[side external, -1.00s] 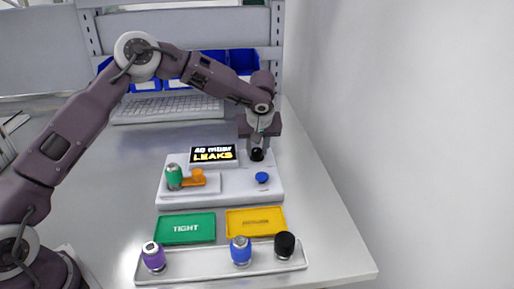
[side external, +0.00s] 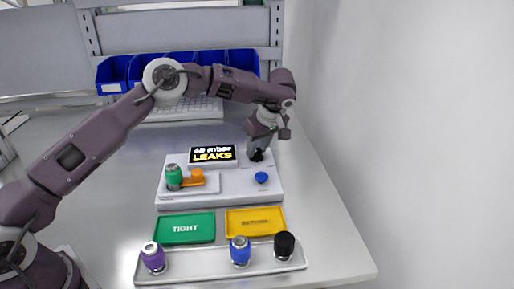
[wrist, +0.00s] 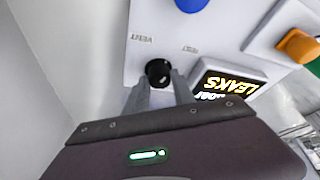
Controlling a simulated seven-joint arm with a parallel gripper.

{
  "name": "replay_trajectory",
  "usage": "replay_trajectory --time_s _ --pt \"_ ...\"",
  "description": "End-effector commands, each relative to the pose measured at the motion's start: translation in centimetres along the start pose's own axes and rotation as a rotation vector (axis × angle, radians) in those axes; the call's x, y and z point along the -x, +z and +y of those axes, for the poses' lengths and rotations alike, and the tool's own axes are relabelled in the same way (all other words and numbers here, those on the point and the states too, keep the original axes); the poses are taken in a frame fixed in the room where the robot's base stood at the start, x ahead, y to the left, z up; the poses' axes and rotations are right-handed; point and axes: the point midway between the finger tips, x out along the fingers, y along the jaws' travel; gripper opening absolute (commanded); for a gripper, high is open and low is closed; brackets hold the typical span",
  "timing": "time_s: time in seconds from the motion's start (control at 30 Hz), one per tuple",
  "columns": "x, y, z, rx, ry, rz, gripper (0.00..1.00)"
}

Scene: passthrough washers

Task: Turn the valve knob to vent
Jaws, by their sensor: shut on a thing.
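The valve knob (side external: 256,155) is small and black and stands at the back right of the white test unit (side external: 230,190). In the wrist view the knob (wrist: 158,71) shows between my fingertips, with a small light mark on its top. The word VENT is printed to its upper left and a second word, likely TEST, to its upper right. My gripper (side external: 257,151) is shut on the knob; it also shows in the wrist view (wrist: 161,88). The fingers hide part of the knob, and I cannot tell exactly where its pointer aims.
A lit display (side external: 213,155) reads LEAKS beside the knob. A blue button (side external: 262,178), a green-topped part (side external: 173,177) and an orange clamp (side external: 197,176) are on the unit. Green (side external: 186,229) and yellow (side external: 255,221) trays and a rack (side external: 200,266) of capped parts lie in front. A wall stands right.

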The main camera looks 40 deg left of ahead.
Motion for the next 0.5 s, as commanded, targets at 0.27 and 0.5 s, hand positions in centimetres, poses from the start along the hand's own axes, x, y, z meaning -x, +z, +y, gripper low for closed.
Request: replay_trajectory --time_s 0.27,0.5 --pt "-0.05 0.11 0.08 0.164 -0.071 -0.002 0.0" --pt "-0.04 0.07 0.11 0.246 -0.104 -0.001 0.0"
